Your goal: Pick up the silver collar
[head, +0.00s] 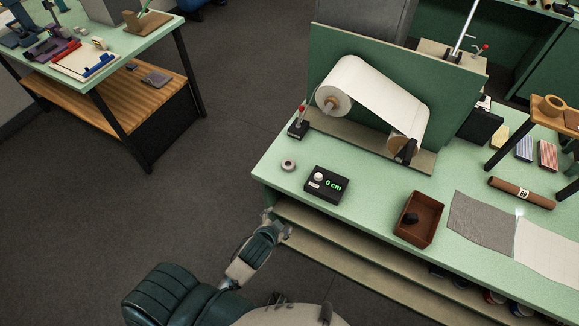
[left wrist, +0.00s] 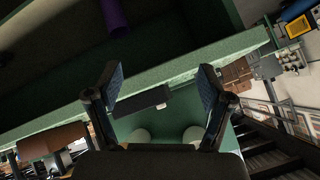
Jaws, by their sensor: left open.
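The silver collar (head: 288,165) is a small pale grey ring lying flat near the left end of the green bench top (head: 370,215) in the head view. It stands apart from other things, left of the black counter box. My left gripper (head: 276,227) is below and in front of the bench's front edge, short of the collar and lower than the bench top. In the left wrist view my left gripper (left wrist: 160,80) has its two fingers spread with nothing between them. I cannot make out the collar in that view. My right gripper is not in view.
The black counter box (head: 326,184) reads 0 cm. Behind it stands a white roll (head: 365,95) on a stand, with a small red-tipped lever (head: 299,124) at its left. A brown tray (head: 418,219) is to the right. Shelves (head: 340,250) lie under the bench edge.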

